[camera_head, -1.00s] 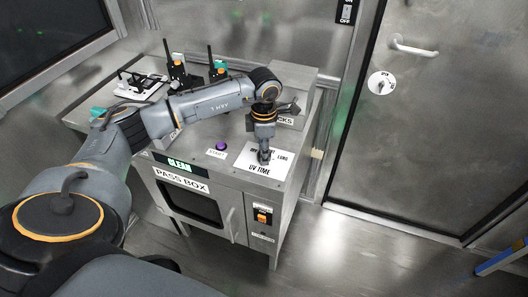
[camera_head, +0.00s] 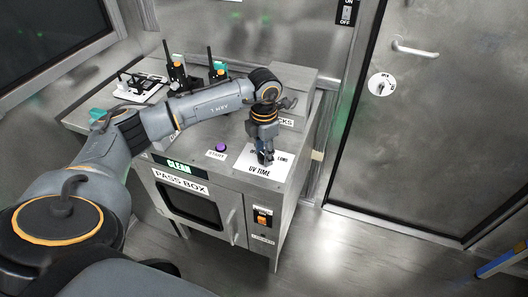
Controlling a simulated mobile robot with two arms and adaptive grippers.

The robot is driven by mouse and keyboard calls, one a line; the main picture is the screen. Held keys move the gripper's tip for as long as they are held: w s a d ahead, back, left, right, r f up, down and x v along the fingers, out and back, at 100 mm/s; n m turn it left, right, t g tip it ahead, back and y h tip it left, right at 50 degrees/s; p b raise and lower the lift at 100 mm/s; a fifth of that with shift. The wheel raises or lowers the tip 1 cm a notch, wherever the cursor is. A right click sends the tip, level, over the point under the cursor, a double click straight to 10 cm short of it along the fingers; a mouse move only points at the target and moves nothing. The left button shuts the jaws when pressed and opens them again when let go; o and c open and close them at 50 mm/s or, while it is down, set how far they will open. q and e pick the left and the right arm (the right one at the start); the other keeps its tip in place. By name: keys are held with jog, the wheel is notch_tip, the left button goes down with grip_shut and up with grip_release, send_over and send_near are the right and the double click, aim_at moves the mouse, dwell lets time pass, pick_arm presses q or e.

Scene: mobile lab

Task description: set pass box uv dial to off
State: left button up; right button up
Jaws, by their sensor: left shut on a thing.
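The pass box (camera_head: 216,186) is a grey metal cabinet with a dark front window and a "PASS BOX" label. On its top a white plate (camera_head: 253,172) reads "UV TIME", with "LONG" at its right side and part of another mark at its left. My left gripper (camera_head: 265,158) points down onto this plate and is shut on the UV dial. The dial itself is hidden by the fingers, so its pointer cannot be read. My right gripper is not in view.
A purple start button (camera_head: 221,147) sits left of the plate. A box (camera_head: 286,120) labelled "...CKS" stands behind my gripper. Two black radios (camera_head: 177,74) and a white device (camera_head: 138,85) are at the back left. A closed door (camera_head: 440,130) is at right.

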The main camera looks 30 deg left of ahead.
pick_arm(q)
jog(key=o, duration=1.2)
notch_tip(320, 180, up, 12)
jog(key=shift+r, duration=0.1)
